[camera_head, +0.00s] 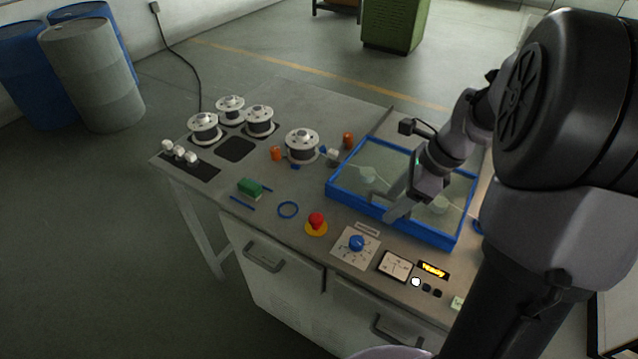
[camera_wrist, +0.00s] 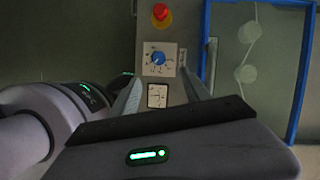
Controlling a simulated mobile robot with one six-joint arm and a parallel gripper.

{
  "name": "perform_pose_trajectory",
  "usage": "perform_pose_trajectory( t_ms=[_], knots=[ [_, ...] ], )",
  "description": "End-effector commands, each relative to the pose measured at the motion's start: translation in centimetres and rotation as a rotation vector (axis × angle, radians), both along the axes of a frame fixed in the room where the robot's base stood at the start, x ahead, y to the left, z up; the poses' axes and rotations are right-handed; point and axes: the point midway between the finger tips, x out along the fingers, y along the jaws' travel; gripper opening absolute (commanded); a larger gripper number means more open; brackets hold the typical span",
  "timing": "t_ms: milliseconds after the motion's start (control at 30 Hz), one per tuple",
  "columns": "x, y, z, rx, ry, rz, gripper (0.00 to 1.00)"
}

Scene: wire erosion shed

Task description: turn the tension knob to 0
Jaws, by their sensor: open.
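The tension knob (camera_head: 356,243) is a round blue knob on a white square dial plate (camera_head: 345,258) with marks around it, near the front edge of the bench. It also shows in the wrist view (camera_wrist: 158,58), between and beyond my fingers. The mark it points to is too small to read. My gripper (camera_head: 393,214) is open and empty, above the bench by the front of the blue-framed tank, to the right of the knob and apart from it. In the wrist view, my gripper (camera_wrist: 172,72) has its two grey fingers spread wide.
A red emergency button (camera_head: 316,220) sits left of the dial. A meter (camera_head: 395,265) and a lit display (camera_head: 433,270) lie to its right. The blue-framed tank (camera_head: 345,199) stands behind. Several wire spools (camera_head: 302,144), a green block (camera_head: 249,188) and a blue ring (camera_head: 288,210) are further left.

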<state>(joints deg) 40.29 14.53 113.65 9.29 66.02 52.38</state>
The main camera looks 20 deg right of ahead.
Motion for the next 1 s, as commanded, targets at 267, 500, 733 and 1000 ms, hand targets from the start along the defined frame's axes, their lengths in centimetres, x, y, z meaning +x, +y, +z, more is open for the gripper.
perform_pose_trajectory(
  t_ms=[267, 500, 733, 1000],
  knots=[
    [1.2, 1.8, -5.9, 0.006, 0.005, -0.002, 0.55],
    [2.8, 4.0, -12.5, 0.004, 0.005, -0.001, 0.55],
    [3.7, 5.1, -15.8, 0.002, 0.002, -0.002, 0.55],
    [3.9, 5.3, -16.1, 0.001, 0.002, -0.002, 0.55]
  ],
)
